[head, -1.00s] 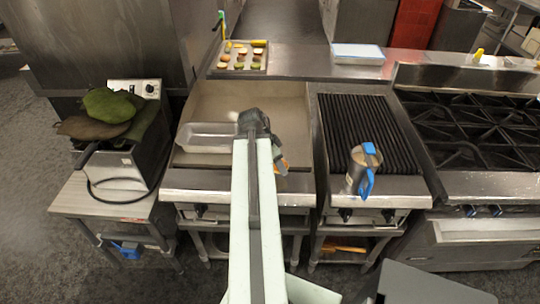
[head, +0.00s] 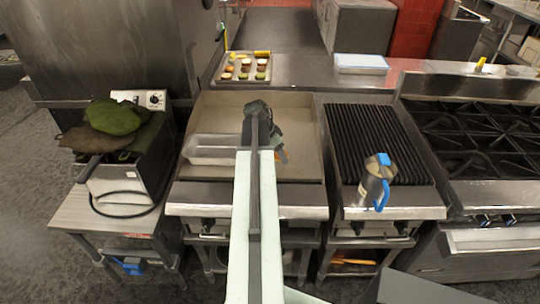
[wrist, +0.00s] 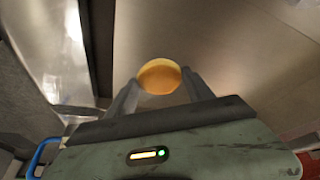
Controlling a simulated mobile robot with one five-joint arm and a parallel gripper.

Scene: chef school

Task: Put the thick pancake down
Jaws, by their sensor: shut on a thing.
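The thick pancake (wrist: 160,76) is round and golden, and shows in the wrist view between my fingertips. My gripper (wrist: 162,88) is shut on it. In the head view my gripper (head: 260,108) reaches over the flat griddle (head: 300,110), towards its back half. The pancake is hidden behind my arm there. I cannot tell how high it is held above the griddle surface.
A clear pan (head: 212,148) lies on the griddle's left side, close to my arm. Right of it are a ribbed grill (head: 370,135) and a metal jug (head: 376,182) with a blue handle. A food tray (head: 243,68) sits behind. The griddle's right side looks mostly clear.

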